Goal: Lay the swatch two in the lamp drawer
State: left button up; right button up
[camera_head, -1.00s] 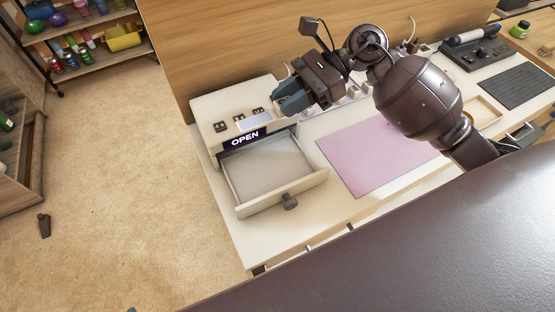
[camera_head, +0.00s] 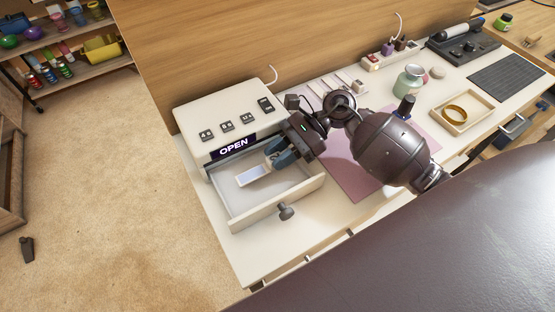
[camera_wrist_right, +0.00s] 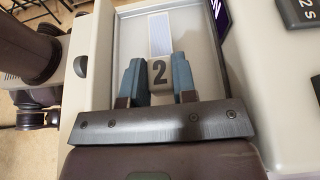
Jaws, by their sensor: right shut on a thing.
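The swatch two is a pale strip (camera_head: 253,175) with a white-blue face. In the right wrist view the swatch (camera_wrist_right: 160,36) points away from me, and a dark "2" marks its near end. My right gripper (camera_head: 279,154) is shut on that end; its blue fingers (camera_wrist_right: 158,68) stand on either side of the number. The lamp drawer (camera_head: 268,208) is pulled out of a cream unit under a sign reading OPEN. The swatch is over the drawer's grey floor, inside its walls as seen from above; whether it touches the floor I cannot tell. My left gripper is out of view.
The cream unit (camera_head: 215,107) with numbered tiles stands behind the drawer. The drawer's dark knob (camera_head: 286,211) sticks out in front. A pink mat (camera_head: 357,178) lies to the right, partly behind my arm. A tray (camera_head: 466,119) with a gold ring sits further right.

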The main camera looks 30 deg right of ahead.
notch_tip(320, 180, down, 3)
jog(key=shift+r, duration=0.15)
jog(key=shift+f+b, duration=0.2)
jog(key=shift+b, duration=0.1)
jog(key=o, duration=0.9)
jog(key=shift+r, duration=0.1)
jog(key=shift+r, duration=0.1)
